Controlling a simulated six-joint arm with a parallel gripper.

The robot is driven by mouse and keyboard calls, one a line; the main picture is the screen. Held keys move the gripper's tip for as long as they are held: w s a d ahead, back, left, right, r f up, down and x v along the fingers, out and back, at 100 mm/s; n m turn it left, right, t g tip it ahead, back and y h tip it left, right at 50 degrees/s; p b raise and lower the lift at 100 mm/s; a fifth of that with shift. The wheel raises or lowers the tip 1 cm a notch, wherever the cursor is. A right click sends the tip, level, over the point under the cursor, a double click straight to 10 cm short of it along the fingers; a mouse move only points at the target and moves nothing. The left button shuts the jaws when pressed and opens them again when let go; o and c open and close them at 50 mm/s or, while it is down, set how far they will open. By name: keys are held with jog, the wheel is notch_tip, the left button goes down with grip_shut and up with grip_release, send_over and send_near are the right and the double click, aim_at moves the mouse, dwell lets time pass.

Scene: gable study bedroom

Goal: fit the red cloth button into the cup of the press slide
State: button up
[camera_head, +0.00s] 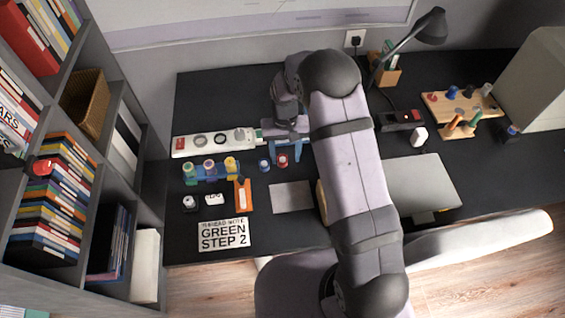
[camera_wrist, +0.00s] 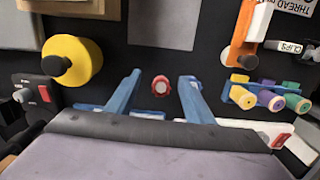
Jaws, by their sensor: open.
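A small red button (camera_head: 282,160) with a white centre sits on the dark desk beside a blue one (camera_head: 264,165). In the wrist view the red button (camera_wrist: 160,86) lies between the two blue fingers of my gripper (camera_wrist: 160,90), with a gap on each side. My gripper (camera_head: 284,150) is open and empty, at the red button; its exact height above the desk is hard to tell.
A blue rack (camera_head: 205,179) of spools, an orange holder (camera_head: 244,204) and a sign (camera_head: 223,235) stand left. A grey mat (camera_head: 290,197) lies in front. A yellow roll (camera_wrist: 72,60) is close by. A laptop (camera_head: 425,183) and wooden rack (camera_head: 460,103) are right, beyond my arm.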

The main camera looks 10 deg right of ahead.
aim_at(282, 159)
jog(key=shift+m+t, duration=0.4)
jog(key=shift+t, duration=0.1)
jog(key=w, duration=0.1)
jog(key=w+r, duration=0.2)
jog(key=shift+w+a, duration=0.2)
jog(key=shift+w, duration=0.15)
jog(key=shift+s+m, duration=0.1)
jog(key=shift+m, duration=0.6)
jog(key=shift+f+p, duration=0.4)
jog(key=shift+f, duration=0.65)
jog(key=shift+s+f+p, duration=0.25)
jog(key=shift+f+p, duration=1.15)
jog(key=shift+f, duration=1.2)
jog(key=c, duration=1.1)
